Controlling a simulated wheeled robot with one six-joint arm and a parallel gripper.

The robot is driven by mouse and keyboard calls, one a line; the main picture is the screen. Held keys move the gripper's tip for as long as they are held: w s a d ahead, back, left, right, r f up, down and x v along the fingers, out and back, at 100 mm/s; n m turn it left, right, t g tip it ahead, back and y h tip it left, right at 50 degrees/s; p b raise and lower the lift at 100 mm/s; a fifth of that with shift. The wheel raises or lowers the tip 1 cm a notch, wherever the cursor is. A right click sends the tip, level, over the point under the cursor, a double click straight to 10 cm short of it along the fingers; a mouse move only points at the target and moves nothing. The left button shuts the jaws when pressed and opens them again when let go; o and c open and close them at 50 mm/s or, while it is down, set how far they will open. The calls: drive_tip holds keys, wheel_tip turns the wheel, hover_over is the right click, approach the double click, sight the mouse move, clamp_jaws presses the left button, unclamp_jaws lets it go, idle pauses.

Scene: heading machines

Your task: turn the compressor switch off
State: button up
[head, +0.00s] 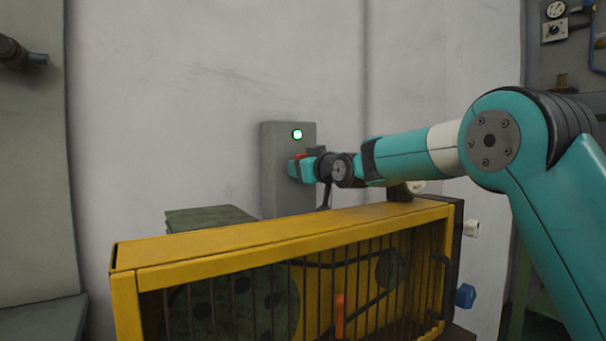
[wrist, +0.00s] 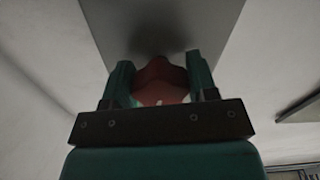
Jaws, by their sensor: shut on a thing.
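The compressor switch is a grey box (head: 272,172) on the wall with a lit green lamp (head: 297,134) near its top. Its red handle (head: 300,156) shows only as a small piece above my gripper (head: 301,168). In the wrist view the red handle (wrist: 160,82) sits between the two teal fingers of my gripper (wrist: 160,85), which is shut on it. The grey box also fills the upper middle of the wrist view (wrist: 160,22). The handle's exact angle is hard to tell, as the fingers cover much of it.
A yellow guard (head: 250,239) with bars encloses dark wheels below and in front of the switch. A dark green block (head: 210,217) stands behind it. A grey panel (head: 35,160) is at the left, and gauges (head: 556,10) are at the far right. The wall around the box is bare.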

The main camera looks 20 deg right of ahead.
sight(304, 153)
drive_tip(key=shift+n+b, duration=0.4)
drive_tip(key=shift+n, duration=0.5)
drive_tip(key=o, duration=0.9)
drive_tip(key=shift+o, duration=0.2)
drive_tip(key=shift+r, duration=0.1)
wheel_tip(304, 153, up, 20)
drive_tip(key=p, duration=0.6)
